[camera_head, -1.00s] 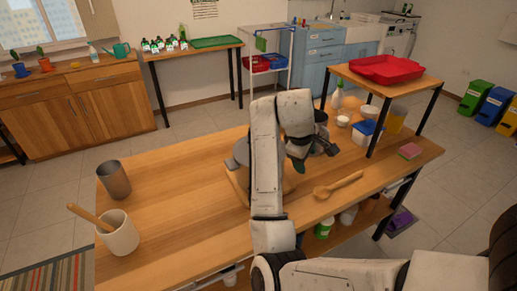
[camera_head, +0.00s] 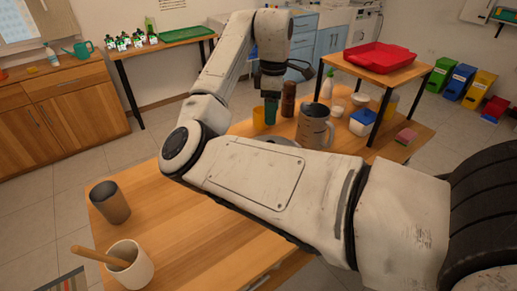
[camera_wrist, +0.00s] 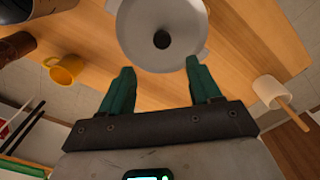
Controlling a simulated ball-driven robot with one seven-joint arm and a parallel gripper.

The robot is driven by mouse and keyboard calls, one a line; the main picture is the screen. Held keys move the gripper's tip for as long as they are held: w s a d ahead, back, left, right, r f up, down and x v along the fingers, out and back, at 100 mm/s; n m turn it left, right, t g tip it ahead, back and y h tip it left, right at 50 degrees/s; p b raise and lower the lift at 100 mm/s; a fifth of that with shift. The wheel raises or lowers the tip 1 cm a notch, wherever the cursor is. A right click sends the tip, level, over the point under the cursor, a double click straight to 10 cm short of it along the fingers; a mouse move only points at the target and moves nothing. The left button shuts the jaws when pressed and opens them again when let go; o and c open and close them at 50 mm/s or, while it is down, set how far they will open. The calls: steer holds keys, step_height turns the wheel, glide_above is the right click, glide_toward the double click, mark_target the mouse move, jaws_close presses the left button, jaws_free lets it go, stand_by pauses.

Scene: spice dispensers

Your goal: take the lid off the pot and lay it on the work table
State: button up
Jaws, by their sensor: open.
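The pot's lid (camera_wrist: 180,20) is a round grey disc with a dark knob (camera_wrist: 161,40) at its middle, in the wrist view. The lid appears to sit on the pot, whose side is hidden below it. In the head view only a grey sliver of the lid (camera_head: 276,140) shows above my forearm. My gripper (camera_head: 271,108) points down over the table near it. In the wrist view my gripper's green fingers (camera_wrist: 158,75) are spread apart and empty, with the knob ahead of the gap between them. The fingers appear apart from the lid.
A yellow mug (camera_head: 259,118), a brown mill (camera_head: 288,100) and a metal pitcher (camera_head: 314,128) stand close by the gripper. A raised shelf with a red tray (camera_head: 380,57) is at right. A metal tumbler (camera_head: 110,203) and white crock (camera_head: 132,270) stand at front left. Bare wood lies between.

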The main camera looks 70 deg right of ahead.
glide_above(270, 140)
steer(key=f, duration=0.4)
steer(key=shift+a+f, duration=0.25)
steer(key=shift+f, duration=0.05)
steer(key=shift+s+a+f, duration=0.1)
steer(key=shift+f, duration=1.4)
steer(key=shift+s+a+f, duration=0.1)
steer(key=shift+f, duration=1.4)
steer(key=shift+c, duration=0.3)
jaws_close()
